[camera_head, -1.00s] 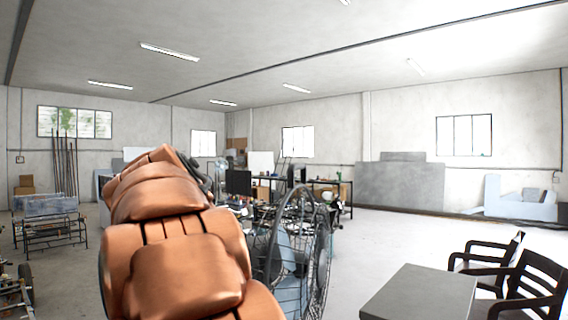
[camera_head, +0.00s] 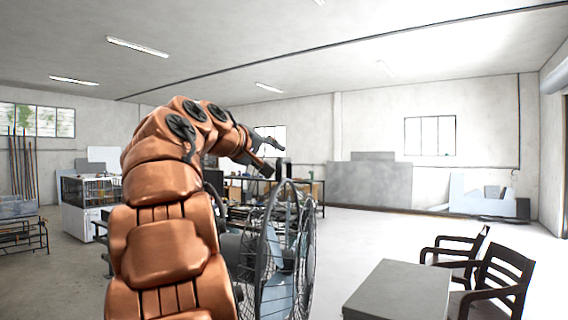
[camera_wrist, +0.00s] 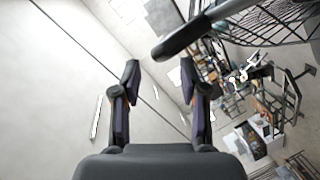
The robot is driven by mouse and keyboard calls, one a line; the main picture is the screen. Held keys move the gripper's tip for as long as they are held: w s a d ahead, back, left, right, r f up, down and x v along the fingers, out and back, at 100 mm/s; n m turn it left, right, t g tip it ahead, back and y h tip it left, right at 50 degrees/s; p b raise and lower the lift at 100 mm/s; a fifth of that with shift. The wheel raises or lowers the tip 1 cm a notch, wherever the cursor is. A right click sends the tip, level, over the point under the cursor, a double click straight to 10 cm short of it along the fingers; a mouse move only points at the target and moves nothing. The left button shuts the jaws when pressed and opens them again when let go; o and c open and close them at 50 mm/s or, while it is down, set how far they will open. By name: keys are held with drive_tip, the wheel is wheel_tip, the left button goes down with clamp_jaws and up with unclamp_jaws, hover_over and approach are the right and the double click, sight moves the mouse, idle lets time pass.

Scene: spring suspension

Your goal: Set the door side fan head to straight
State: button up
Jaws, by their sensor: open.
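A large caged fan (camera_head: 284,250) stands close in front of me in the head view, just right of my copper arm. Its round wire guard is seen nearly edge-on, and part of its left side is hidden by my arm. My gripper (camera_head: 268,145) is above the fan, apart from the guard, with its fingers spread. In the wrist view my gripper (camera_wrist: 160,88) is open and empty, with two dark fingers apart. The fan's wire guard (camera_wrist: 275,22) shows at the upper right there, with a dark rounded bar near it. Which way counts as straight cannot be told.
A grey table (camera_head: 400,292) stands at the lower right, with dark wooden chairs (camera_head: 500,275) beside it. Cluttered workbenches (camera_head: 235,190) stand behind the fan. The floor (camera_head: 365,230) right of the fan is clear.

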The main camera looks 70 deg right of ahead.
sight(285, 161)
drive_tip(key=p+x, duration=0.1)
drive_tip(key=x, duration=0.5)
drive_tip(key=shift+d+f+p, duration=0.2)
drive_tip(key=shift+d+p, duration=0.15)
clamp_jaws()
idle(0.3)
